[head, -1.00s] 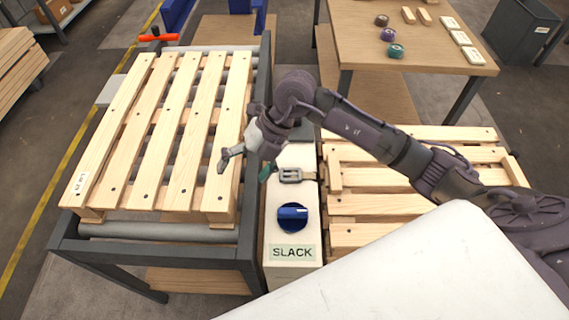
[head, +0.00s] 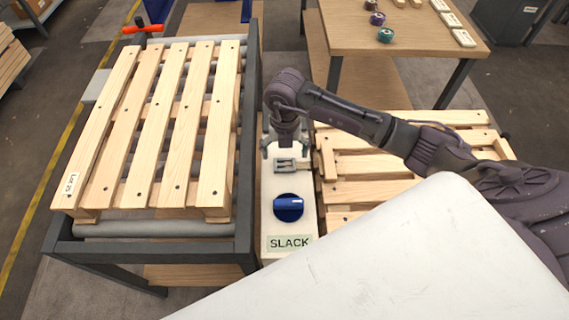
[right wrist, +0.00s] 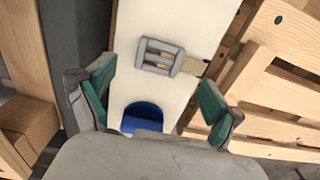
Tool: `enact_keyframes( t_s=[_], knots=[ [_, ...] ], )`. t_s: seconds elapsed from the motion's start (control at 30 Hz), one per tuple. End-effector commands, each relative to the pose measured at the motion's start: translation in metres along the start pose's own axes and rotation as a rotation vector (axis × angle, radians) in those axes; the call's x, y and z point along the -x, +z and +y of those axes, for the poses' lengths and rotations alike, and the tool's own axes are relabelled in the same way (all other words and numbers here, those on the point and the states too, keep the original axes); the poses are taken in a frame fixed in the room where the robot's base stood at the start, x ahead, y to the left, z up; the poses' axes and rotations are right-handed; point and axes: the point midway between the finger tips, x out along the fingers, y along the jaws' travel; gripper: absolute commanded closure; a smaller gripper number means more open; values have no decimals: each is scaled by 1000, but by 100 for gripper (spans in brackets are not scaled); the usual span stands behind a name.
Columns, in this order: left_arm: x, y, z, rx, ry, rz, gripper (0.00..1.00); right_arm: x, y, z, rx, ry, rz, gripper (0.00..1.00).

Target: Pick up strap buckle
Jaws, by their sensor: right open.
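The strap buckle (head: 285,165) is a grey metal frame with slots, lying on top of the narrow cream-coloured box marked SLACK (head: 277,226). It also shows in the right wrist view (right wrist: 161,56), with a short piece of tan strap at its right end. My right gripper (head: 287,150) points down just above and behind the buckle in the head view. My left gripper is not in view.
A blue knob (head: 288,207) stands on the box in front of the buckle. A slatted pallet (head: 158,130) on a roller frame lies left, and another pallet (head: 345,195) lies right. A wooden table (head: 400,30) with tape rolls stands behind.

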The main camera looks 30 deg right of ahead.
Motion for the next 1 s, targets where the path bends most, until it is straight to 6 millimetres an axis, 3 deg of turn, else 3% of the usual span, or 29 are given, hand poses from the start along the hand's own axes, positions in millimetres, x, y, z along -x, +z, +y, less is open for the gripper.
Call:
enact_keyframes(
  t_s=[0.23, 0.57, 0.93, 1.0],
  knots=[
    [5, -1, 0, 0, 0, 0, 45, -37, 0, 1, -1, -1, 4, 8],
    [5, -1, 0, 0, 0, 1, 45, -44, 0, 1, 1, 0, 1, 10],
    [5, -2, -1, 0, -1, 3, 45, -43, 0, 1, 0, 0, 1, 72],
    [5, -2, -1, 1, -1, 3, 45, -43, 0, 1, 0, 0, 1, 74]
  ],
)
